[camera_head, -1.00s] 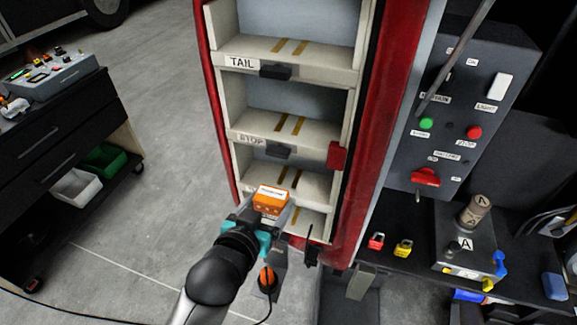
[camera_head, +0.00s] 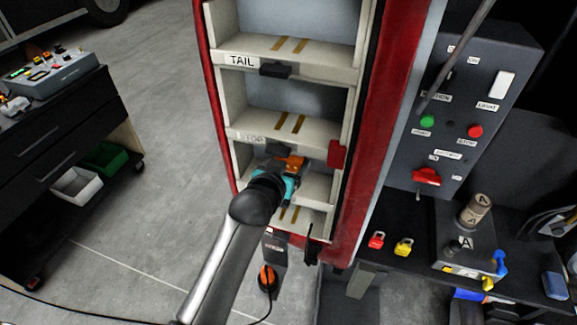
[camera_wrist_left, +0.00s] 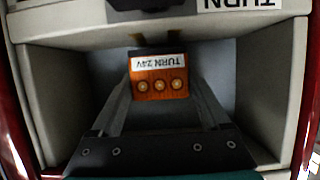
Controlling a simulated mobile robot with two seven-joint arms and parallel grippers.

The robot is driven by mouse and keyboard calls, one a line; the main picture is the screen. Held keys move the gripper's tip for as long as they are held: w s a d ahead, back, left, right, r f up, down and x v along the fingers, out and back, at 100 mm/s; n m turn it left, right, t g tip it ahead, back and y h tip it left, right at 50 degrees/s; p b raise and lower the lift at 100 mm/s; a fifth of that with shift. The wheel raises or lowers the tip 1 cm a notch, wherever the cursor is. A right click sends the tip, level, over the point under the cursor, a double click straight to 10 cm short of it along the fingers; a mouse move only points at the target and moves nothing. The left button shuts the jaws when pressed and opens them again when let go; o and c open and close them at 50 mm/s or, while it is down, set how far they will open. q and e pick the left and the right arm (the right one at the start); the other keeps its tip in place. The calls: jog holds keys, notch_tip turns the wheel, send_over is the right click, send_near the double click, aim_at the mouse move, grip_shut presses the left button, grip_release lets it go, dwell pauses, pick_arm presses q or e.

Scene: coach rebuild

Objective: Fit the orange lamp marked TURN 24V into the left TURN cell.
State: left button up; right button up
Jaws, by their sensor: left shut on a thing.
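The orange lamp (camera_head: 292,162), with a white TURN 24V label and round contacts, is in my left gripper (camera_head: 287,170). In the left wrist view the lamp (camera_wrist_left: 158,86) sits between the two fingers (camera_wrist_left: 160,90), its label upside down. It is at the TURN cell (camera_wrist_left: 265,85), between the side walls and in front of the pale back wall. I cannot tell whether it touches the back or floor. The TURN label (camera_wrist_left: 242,4) appears upside down on the cell's edge; my arm hides it in the head view. My right gripper is not in view.
The TAIL cell (camera_head: 241,62) and the STOP cell are above, empty, with yellow strips on their floors. A red block (camera_head: 337,155) sits on the right post. A black latch (camera_wrist_left: 140,3) is on the TURN cell's edge. A control panel (camera_head: 455,120) stands right.

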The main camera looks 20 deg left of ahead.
pick_arm(q)
jog(key=shift+s+f, duration=0.2)
jog(key=shift+f, duration=0.2)
jog(key=shift+f, duration=0.1)
jog(key=o, duration=1.3)
jog(key=shift+s, duration=0.15)
jog(key=p+v, duration=0.1)
jog(key=v, duration=1)
jog(key=shift+s+r, duration=0.3)
jog(key=shift+r, duration=0.05)
